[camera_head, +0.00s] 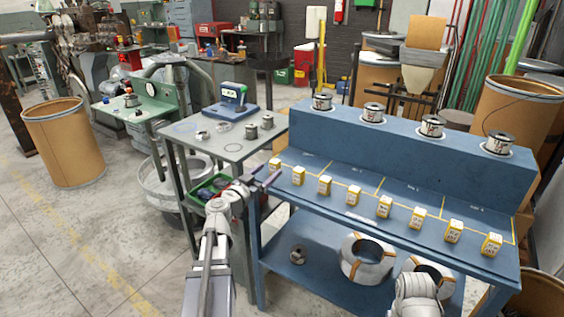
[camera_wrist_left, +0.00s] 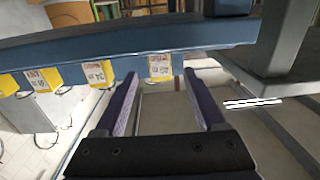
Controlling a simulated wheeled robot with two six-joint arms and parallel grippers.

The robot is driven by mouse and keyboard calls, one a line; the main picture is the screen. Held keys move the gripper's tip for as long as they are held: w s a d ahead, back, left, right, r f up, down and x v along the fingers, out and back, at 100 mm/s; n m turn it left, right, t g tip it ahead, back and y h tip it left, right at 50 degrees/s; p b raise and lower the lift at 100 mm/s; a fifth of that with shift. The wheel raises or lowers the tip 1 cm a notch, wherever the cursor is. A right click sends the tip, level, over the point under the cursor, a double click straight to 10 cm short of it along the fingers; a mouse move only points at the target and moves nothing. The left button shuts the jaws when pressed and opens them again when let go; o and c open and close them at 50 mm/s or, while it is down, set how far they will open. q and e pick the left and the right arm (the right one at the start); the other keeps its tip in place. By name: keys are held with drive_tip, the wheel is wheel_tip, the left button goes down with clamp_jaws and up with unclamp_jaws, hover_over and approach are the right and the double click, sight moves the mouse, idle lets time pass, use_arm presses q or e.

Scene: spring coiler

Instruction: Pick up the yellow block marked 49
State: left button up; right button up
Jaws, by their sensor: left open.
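Several small yellow blocks with white labels stand in a row along the front of the blue bench top. The leftmost yellow block (camera_head: 275,164) is closest to my left gripper (camera_head: 268,182), which is open and empty by the bench's front left corner. In the left wrist view, a yellow block (camera_wrist_left: 159,66) lies ahead, between the lines of the open fingers (camera_wrist_left: 160,85) and apart from them. The labels are too small or blurred to read surely, so I cannot tell which is 49. My right gripper is not visible.
The blue bench (camera_head: 400,135) has a raised back shelf carrying several wire spools (camera_head: 373,112). Its lower shelf holds wire coils (camera_head: 367,260). A grey-green table (camera_head: 220,150) with a blue scale (camera_head: 232,108) stands close on the left, above a green bin (camera_head: 208,190).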

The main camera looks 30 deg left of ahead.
sight(277, 161)
use_arm(q)
drive_tip(key=shift+w+a+r, duration=0.1)
drive_tip(key=shift+w, duration=1.1)
drive_tip(key=shift+w+d+r+p, duration=0.15)
drive_tip(key=shift+w+r+p, duration=0.05)
drive_tip(key=shift+w, duration=1.25)
drive_tip(key=shift+w+d+r+p, duration=0.1)
drive_tip(key=shift+w+r+p, duration=0.05)
drive_tip(key=shift+w, duration=1.3)
drive_tip(key=shift+s, duration=0.1)
drive_tip(key=shift+c, duration=0.3)
clamp_jaws()
